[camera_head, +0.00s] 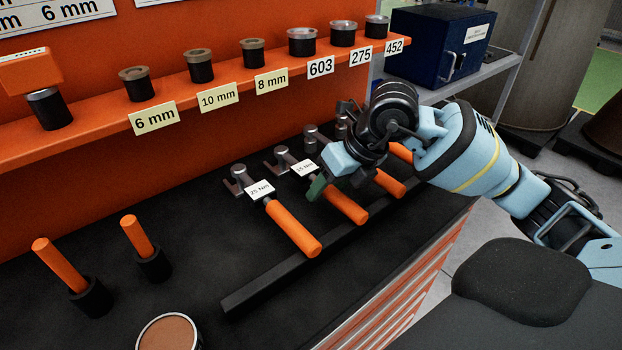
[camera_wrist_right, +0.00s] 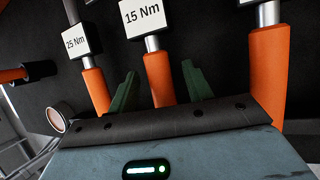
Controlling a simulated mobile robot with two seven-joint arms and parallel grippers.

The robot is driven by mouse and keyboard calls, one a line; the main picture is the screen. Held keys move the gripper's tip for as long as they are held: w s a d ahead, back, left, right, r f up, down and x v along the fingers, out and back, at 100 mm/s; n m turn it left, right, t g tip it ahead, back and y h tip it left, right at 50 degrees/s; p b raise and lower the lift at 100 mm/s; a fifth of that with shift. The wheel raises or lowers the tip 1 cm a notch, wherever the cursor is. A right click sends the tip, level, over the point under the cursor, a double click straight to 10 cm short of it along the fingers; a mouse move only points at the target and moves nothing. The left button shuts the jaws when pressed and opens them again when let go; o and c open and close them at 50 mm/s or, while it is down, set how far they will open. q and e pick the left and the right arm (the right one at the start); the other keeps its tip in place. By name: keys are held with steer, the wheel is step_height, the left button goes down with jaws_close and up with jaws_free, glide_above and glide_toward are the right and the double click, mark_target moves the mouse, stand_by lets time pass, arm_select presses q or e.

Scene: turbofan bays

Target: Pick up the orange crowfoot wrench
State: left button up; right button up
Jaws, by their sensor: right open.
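Several wrenches with orange handles and grey crowfoot heads lie side by side on the black bench top. In the head view, the 25 Nm wrench (camera_head: 292,228) is nearest and the 15 Nm wrench (camera_head: 347,207) is to its right; others are partly hidden behind my arm. My right gripper (camera_head: 332,184) is open over the 15 Nm wrench. In the right wrist view, my gripper's green fingers (camera_wrist_right: 160,88) stand on either side of the 15 Nm handle (camera_wrist_right: 159,78), with gaps visible. The 25 Nm handle (camera_wrist_right: 96,90) is outside the left finger. My left gripper is out of view.
A black rail (camera_head: 275,280) runs under the handles. An orange shelf (camera_head: 222,93) with labelled sockets stands behind. Two orange-handled tools stand in black holders, one here (camera_head: 62,266), and a round tin (camera_head: 168,334) is at the front. The bench between them is clear.

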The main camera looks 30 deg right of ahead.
steer(key=shift+c, duration=0.3)
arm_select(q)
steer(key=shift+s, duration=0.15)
arm_select(e)
jaws_close()
steer(key=shift+r, duration=0.2)
steer(key=shift+r, duration=0.25)
step_height(320, 180, up, 4)
steer(key=p, duration=0.2)
steer(key=shift+f+p, duration=0.2)
steer(key=shift+p, duration=0.1)
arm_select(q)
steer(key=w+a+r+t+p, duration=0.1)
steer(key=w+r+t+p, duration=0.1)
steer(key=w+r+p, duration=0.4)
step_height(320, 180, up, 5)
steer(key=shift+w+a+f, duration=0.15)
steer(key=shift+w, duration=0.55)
arm_select(e)
steer(key=s+a, duration=0.2)
steer(key=s, duration=0.5)
steer(key=s+a, duration=0.2)
steer(key=s, duration=0.6)
steer(key=shift+s+a+r, duration=0.15)
steer(key=shift+a+r, duration=0.1)
steer(key=shift+r, duration=0.1)
